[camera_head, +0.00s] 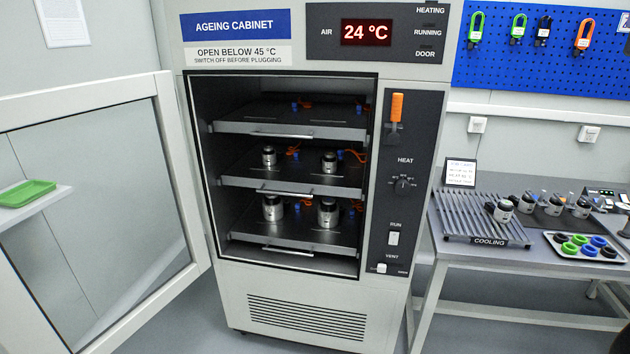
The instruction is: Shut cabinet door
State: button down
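The ageing cabinet (310,315) stands in the middle of the head view. Its door (185,180) is swung wide open to the left, with a light frame around a large clear pane. Inside the cabinet are three dark shelves. The top shelf (270,118) holds no actuators. The middle shelf (250,181) holds two small actuators (329,161), and the bottom shelf (255,235) holds two larger ones (272,208). The display (367,32) reads 24 °C. My gripper is not in view.
At the right, a bench (445,225) carries a slatted cooling rack (480,218), several actuators, and a tray (598,255) of coloured rings. A blue pegboard (550,70) hangs above it. Some floor is clear before the cabinet.

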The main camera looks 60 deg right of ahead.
aim_at(26, 328)
jog(key=i+j+u, duration=0.1)
jog(key=i+u, duration=0.2)
jog(key=i, duration=0.15)
jog(key=i+u, duration=0.25)
jog(key=i, duration=0.25)
jog(key=i+l+u, duration=0.15)
jog(key=i+u, duration=0.15)
jog(key=i, duration=0.15)
jog(key=i+l+u, duration=0.25)
jog(key=i, duration=0.2)
